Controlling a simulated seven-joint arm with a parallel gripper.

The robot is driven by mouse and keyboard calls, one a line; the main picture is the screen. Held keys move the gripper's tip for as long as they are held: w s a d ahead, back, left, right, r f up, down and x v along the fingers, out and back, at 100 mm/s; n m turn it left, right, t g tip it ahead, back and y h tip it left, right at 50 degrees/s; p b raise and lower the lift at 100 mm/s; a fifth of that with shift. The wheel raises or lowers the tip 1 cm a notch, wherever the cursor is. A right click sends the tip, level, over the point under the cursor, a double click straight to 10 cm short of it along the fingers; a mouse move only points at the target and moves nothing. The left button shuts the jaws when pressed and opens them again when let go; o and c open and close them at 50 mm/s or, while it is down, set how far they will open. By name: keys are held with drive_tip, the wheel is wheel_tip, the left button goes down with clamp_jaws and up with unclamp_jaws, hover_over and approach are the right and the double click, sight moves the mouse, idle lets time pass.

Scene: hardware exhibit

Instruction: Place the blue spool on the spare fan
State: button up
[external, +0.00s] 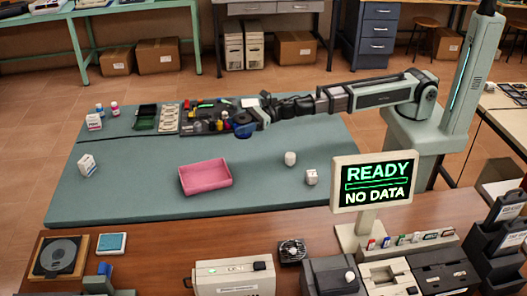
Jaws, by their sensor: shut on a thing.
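My gripper (246,119) reaches in from the right over the far middle of the green mat. It is shut on the blue spool (244,131), which hangs tilted at its tip, close to the right end of the dark parts tray. From this view I cannot tell how far the spool is above the mat. A small black square fan (291,251), which looks like the spare fan, lies on the brown wooden counter in front, far from my gripper.
The green mat (120,195) holds a pink tray (205,176), two small white objects (290,158) (311,177), small boxes and a parts tray (208,118). A READY sign (375,182) stands right of the fan. A beige device (232,275) lies left of it.

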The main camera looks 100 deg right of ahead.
drive_tip(key=s+a+r+n+g+y, duration=0.3)
drive_tip(key=a+r, duration=0.4)
drive_tip(key=a, duration=0.8)
drive_tip(key=s+a+r+n+g+y, duration=0.15)
drive_tip(key=s+a+r, duration=0.4)
drive_tip(key=a, duration=0.95)
drive_tip(key=s+a+r+n+g+y, duration=0.2)
drive_tip(key=s+a+r+y, duration=0.35)
drive_tip(key=a, duration=0.85)
drive_tip(key=h, duration=0.2)
hover_over(291, 254)
drive_tip(key=shift+n+g, duration=0.25)
drive_tip(key=shift+n, duration=0.1)
wheel_tip(291, 254, down, 28)
drive_tip(key=shift+r, duration=0.25)
drive_tip(key=shift+f, duration=0.1)
drive_tip(key=o, duration=1.5)
drive_tip(key=v, duration=1.2)
drive_tip(key=shift+f, duration=0.1)
